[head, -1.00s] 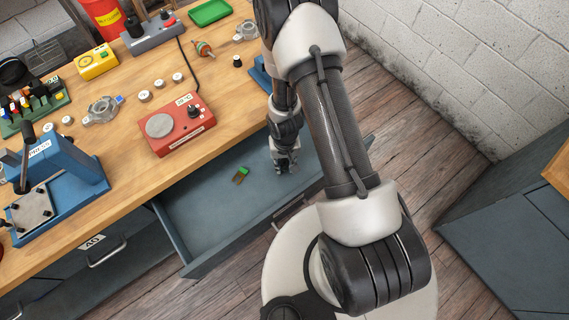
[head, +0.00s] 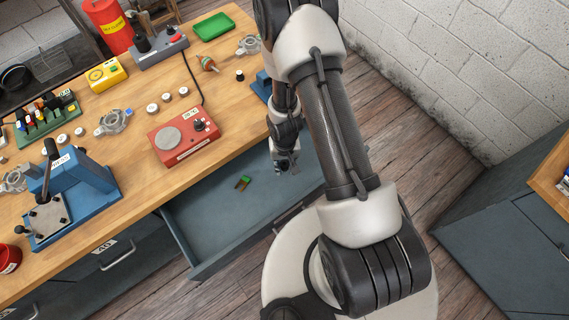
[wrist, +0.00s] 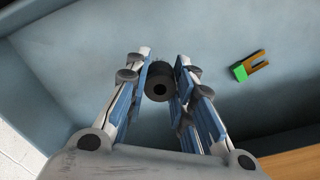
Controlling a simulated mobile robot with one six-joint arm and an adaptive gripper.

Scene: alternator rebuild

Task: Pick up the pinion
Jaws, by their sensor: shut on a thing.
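The pinion (wrist: 159,82) shows in the wrist view as a small dark cylinder with a hole in its end. My gripper (wrist: 160,77) is shut on it, with a blue-padded finger on each side. In the head view my gripper (head: 285,166) hangs over the right end of the open drawer (head: 215,219), and the pinion cannot be made out there. From these views I cannot tell whether the pinion touches the drawer floor.
A green and brown forked piece (head: 243,183) lies in the drawer, apart from my gripper.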

